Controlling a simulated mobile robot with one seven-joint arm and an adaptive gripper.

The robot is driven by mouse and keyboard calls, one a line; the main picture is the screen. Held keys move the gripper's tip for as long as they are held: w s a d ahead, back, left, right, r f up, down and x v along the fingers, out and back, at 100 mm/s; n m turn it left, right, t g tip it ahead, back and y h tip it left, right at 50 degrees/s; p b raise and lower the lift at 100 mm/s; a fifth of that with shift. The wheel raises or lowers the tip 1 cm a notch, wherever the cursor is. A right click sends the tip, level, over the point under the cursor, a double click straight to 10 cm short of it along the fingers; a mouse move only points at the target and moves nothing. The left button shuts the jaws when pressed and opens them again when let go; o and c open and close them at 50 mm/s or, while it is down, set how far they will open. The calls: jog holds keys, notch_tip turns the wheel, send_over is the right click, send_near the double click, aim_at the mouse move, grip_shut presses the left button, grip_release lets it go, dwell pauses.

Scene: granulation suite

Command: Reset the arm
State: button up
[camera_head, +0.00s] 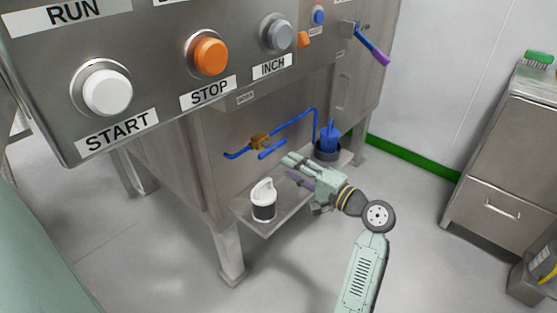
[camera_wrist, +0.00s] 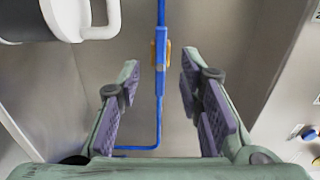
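My gripper (camera_head: 292,169) reaches over the small metal shelf (camera_head: 271,226) at the front of the steel machine. In the wrist view my gripper (camera_wrist: 158,85) is open, its two purple-padded fingers apart with nothing held between them. A blue pipe with a brass-coloured valve (camera_head: 260,141) lies beyond the fingers; the pipe (camera_wrist: 160,95) shows through the gap in the wrist view. It is not clear how far the fingers are from the pipe.
A white and black cup (camera_head: 263,201) stands on the shelf, left of my gripper. A blue object in a dark holder (camera_head: 327,148) is behind my gripper. The panel has START (camera_head: 107,92), STOP (camera_head: 209,56) and INCH buttons (camera_head: 277,33). A steel cabinet (camera_head: 506,150) stands right; floor between is clear.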

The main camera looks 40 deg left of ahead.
jog(key=shift+s+d, duration=0.1)
jog(key=shift+d, duration=1)
